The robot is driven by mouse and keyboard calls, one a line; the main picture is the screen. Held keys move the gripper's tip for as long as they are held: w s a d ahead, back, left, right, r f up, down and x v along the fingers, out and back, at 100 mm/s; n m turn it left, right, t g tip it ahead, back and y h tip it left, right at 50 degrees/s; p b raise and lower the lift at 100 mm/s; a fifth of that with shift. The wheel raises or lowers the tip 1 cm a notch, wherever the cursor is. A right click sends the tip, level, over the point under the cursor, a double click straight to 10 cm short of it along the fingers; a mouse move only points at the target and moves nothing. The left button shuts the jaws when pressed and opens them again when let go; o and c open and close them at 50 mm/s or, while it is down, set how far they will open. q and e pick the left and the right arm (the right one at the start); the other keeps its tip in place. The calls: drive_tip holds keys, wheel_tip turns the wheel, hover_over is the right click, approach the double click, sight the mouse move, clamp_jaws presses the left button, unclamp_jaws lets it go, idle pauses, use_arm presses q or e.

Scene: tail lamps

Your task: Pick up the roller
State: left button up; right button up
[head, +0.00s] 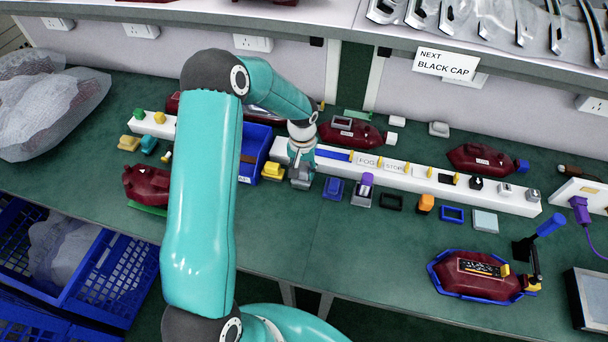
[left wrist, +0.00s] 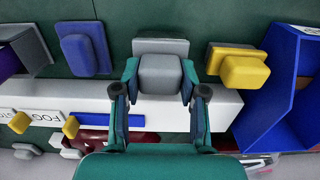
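A tool with a blue handle (head: 550,225) leans in a dark stand at the right end of the bench; it may be the roller, but I cannot tell for certain. My left gripper (head: 302,174) is far to the left of it, low over the bench at the front of the long white strip. In the left wrist view its fingers (left wrist: 160,84) flank a small grey block (left wrist: 160,72) closely on both sides and look shut on it. A grey base (left wrist: 160,46) shows just beyond the block. My right gripper is not in view.
A dark red lamp (head: 480,278) lies in a blue-edged holder left of the blue-handled tool. Caps and small trays line the white strip (head: 445,182). A blue bin (head: 252,150) is beside the left gripper. A dark-framed screen (head: 588,300) stands at the right edge.

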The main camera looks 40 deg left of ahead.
sight(303, 169)
use_arm(q)
clamp_jaws()
wheel_tip(303, 169, up, 20)
drive_tip(key=b, duration=0.2)
idle(0.5)
drive_tip(key=shift+c, duration=0.3)
unclamp_jaws()
drive_tip(key=c, duration=0.5)
